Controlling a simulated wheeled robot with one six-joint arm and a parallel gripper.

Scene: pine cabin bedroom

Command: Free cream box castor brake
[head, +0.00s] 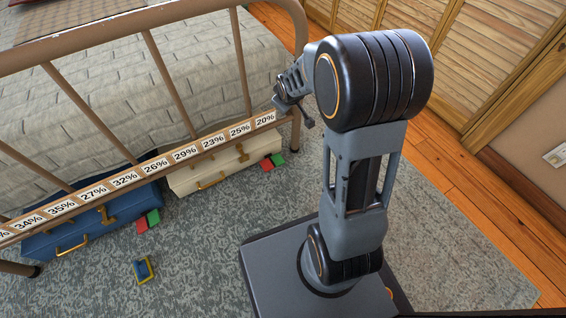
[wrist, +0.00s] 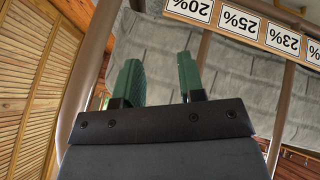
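The cream box (head: 207,174) sits on the rug under the bed's foot rail, with a brass handle on its front. At its right front corner is a red and green piece (head: 272,161), likely the castor brake; which half is pressed down is too small to tell. My gripper (head: 292,106) is above and to the right of that piece, beside the bed's corner post. In the wrist view my gripper's green fingers (wrist: 158,80) stand apart with nothing between them. The boxes do not show in the wrist view.
A blue box (head: 90,226) with its own red and green piece (head: 148,220) is at left. A small blue and yellow object (head: 144,270) lies on the rug. Louvred doors (head: 505,60) stand right. The rug before the cream box is clear.

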